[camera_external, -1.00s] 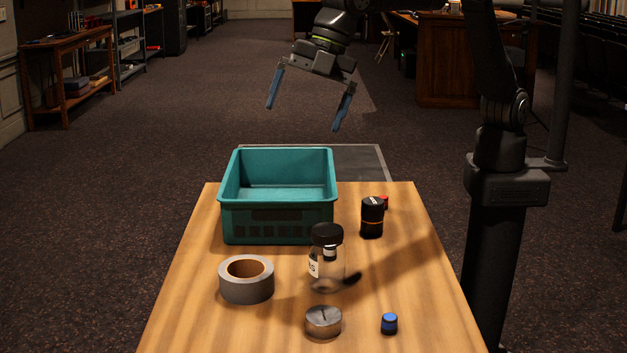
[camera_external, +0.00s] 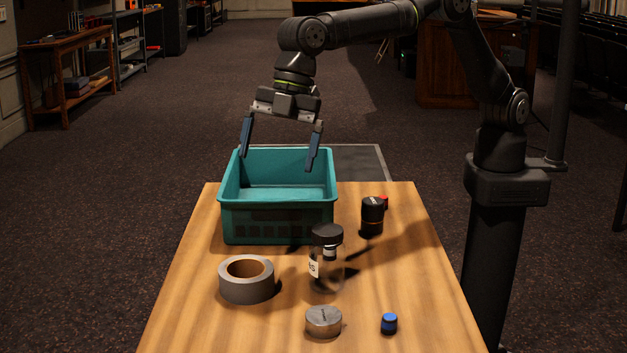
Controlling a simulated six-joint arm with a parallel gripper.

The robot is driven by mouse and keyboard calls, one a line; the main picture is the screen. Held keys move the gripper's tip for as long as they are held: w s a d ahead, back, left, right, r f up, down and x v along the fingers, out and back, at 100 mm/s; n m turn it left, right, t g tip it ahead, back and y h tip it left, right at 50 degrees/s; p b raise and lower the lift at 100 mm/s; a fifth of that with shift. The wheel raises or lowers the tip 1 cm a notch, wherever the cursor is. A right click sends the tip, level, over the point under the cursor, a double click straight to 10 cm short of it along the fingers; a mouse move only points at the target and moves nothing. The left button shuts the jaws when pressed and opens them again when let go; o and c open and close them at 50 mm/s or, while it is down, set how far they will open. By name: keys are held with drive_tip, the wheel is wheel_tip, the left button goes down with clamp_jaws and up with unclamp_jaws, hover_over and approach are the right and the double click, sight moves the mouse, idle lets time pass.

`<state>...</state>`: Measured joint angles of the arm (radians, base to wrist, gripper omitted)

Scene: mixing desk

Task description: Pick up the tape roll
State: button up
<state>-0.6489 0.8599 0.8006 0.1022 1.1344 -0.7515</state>
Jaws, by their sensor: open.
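The tape roll (camera_external: 247,289) is grey with a brown core. It lies flat on the wooden table, left of centre and in front of the teal crate. My gripper (camera_external: 278,158) is open and empty, with its blue fingers pointing down. In the picture it overlaps the back of the crate, well above and behind the tape roll. Its exact height over the crate is hard to tell.
The teal crate (camera_external: 279,226) stands at the table's back left and looks empty. A glass jar with a black lid (camera_external: 327,262), a black canister (camera_external: 372,217), a small red item (camera_external: 384,202), a metal tin (camera_external: 323,322) and a blue-capped item (camera_external: 389,324) stand right of the tape roll.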

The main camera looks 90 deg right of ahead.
drive_tip(key=m+g, duration=0.1)
drive_tip(key=m, duration=0.1)
approach(246, 268)
drive_tip(key=shift+y, duration=0.3)
drive_tip(key=x, duration=0.4)
drive_tip(key=shift+s+d+f, duration=0.1)
drive_tip(key=shift+d+f, duration=0.05)
drive_tip(key=shift+f, duration=0.3)
drive_tip(key=shift+x, duration=3)
drive_tip(key=shift+c, duration=0.4)
drive_tip(key=c, duration=0.7)
drive_tip(key=shift+c, duration=0.5)
drive_tip(key=shift+r, duration=0.1)
